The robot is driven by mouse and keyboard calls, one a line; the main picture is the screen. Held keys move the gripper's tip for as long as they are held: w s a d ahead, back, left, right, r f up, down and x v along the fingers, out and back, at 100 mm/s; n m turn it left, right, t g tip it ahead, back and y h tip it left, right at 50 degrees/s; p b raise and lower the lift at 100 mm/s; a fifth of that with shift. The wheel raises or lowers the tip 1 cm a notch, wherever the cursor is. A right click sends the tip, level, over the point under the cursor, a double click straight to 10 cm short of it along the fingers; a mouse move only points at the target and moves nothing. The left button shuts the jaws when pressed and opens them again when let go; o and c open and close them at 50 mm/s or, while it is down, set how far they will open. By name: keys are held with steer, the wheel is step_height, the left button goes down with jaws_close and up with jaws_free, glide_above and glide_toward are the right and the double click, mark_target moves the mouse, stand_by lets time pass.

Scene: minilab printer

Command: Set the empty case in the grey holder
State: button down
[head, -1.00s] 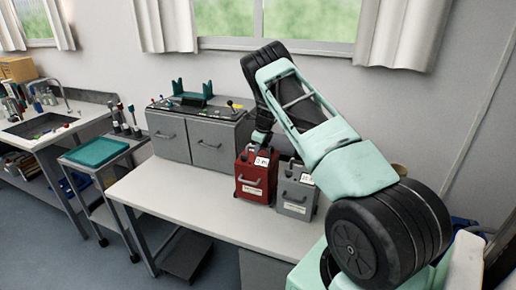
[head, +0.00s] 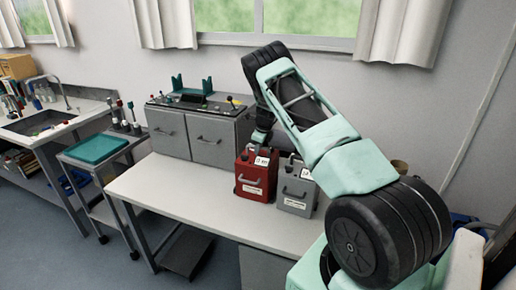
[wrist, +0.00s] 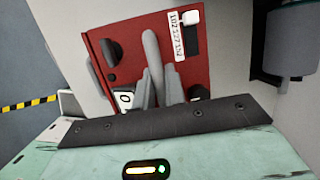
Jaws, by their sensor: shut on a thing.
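A red case (head: 256,178) with a grey front handle and a white label stands upright on the white table. A grey case (head: 297,190) of similar shape stands close beside it on the right. My gripper (head: 262,137) is at the top of the red case. In the wrist view, the gripper fingers (wrist: 160,88) are shut around the grey bar on the red case's top (wrist: 126,50). A small tag reading 0 shows beside the fingers. I cannot tell whether the case touches the table. I cannot tell which thing is the grey holder.
A grey two-door cabinet (head: 190,137) with a teal cradle (head: 190,92) on top stands left of the cases. The white table (head: 185,197) is clear in front of it. A cart with a teal tray (head: 97,148) and a sink bench (head: 50,122) are farther left.

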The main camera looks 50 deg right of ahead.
steer(key=c, duration=1.4)
jaws_free()
steer(key=shift+r, duration=0.1)
steer(key=shift+o, duration=0.2)
